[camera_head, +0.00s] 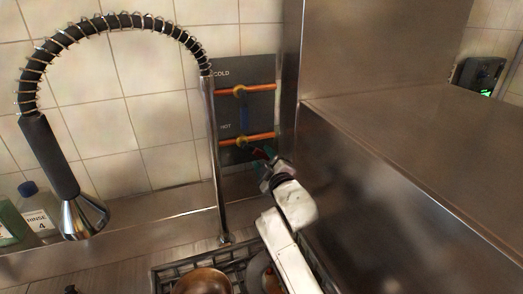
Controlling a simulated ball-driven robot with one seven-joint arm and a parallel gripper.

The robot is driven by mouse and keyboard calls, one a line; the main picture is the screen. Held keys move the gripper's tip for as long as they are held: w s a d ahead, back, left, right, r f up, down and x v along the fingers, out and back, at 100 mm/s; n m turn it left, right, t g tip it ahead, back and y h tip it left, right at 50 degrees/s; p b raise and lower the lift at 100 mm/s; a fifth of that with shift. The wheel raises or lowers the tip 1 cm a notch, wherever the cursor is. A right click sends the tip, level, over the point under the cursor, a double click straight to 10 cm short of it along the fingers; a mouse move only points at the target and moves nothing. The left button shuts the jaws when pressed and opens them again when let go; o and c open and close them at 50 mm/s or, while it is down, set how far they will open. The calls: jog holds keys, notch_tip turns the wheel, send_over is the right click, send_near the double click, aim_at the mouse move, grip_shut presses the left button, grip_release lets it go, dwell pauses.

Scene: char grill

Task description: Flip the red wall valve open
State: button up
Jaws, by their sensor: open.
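A grey panel (262,72) on the tiled wall carries two horizontal orange pipes, labelled COLD above and HOT below. The HOT pipe has a brass valve body (241,142). A small dark red piece, seemingly the red valve handle (257,153), shows just below and right of it, partly hidden by my gripper. My gripper (262,158) is open, at the lower right of the HOT valve, its fingers close to the red piece. Contact cannot be told.
A vertical metal faucet post (216,170) stands just left of the valves, its spring hose arching left to a spray head (84,217). A steel wall and counter (420,140) close off the right. A rack (162,280) with a copper-coloured pan (203,281) lies below.

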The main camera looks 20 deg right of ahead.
jog(key=s+p, duration=0.3)
jog(key=s, duration=0.4)
jog(key=shift+s, duration=0.3)
jog(key=shift+o, duration=0.4)
